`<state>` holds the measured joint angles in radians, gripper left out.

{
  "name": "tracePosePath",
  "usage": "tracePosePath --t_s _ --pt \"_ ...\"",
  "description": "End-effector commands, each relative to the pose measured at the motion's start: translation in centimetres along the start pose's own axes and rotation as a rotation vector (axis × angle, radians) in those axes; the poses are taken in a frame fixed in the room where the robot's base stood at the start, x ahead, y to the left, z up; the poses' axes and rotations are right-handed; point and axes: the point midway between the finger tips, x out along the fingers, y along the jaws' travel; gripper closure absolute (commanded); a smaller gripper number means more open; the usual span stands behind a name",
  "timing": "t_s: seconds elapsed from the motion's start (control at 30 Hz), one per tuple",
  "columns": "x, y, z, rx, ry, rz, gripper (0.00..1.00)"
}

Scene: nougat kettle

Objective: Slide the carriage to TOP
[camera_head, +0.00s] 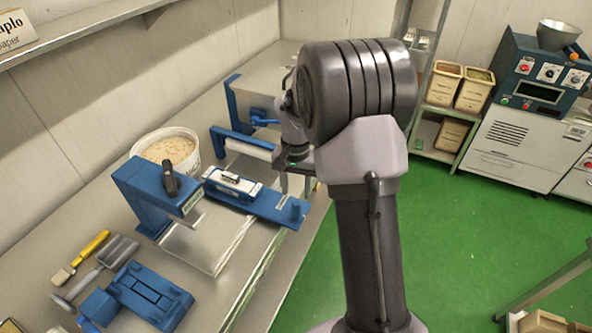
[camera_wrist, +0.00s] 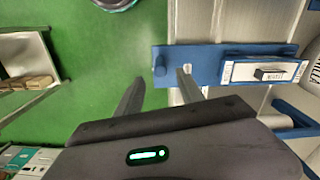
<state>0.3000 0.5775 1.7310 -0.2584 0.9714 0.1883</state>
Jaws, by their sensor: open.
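Which part is the carriage I cannot tell for certain.
A blue press-like stand (camera_head: 150,195) is left of the bar, before a tub of pale mix (camera_head: 168,146). A blue-framed device (camera_head: 245,140) stands behind. A brush (camera_head: 82,256), a scoop (camera_head: 107,262) and a blue fixture (camera_head: 150,293) lie in front. Green floor is open at right.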

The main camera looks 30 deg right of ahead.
Motion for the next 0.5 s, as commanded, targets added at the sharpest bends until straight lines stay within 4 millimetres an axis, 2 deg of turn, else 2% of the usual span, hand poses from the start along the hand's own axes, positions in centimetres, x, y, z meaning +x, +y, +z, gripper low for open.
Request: tracePosePath --t_s 0.03,0.2,0.33,0.5 --pt "-1.9 0.0 0.0 0.000 0.002 -0.002 0.55" --pt "-5.4 0.0 0.0 0.000 0.001 -0.001 0.55" --pt "-6.3 0.0 0.0 0.000 -0.001 0.000 0.55" --pt "-6.4 0.0 0.0 0.000 -0.001 0.000 0.55"
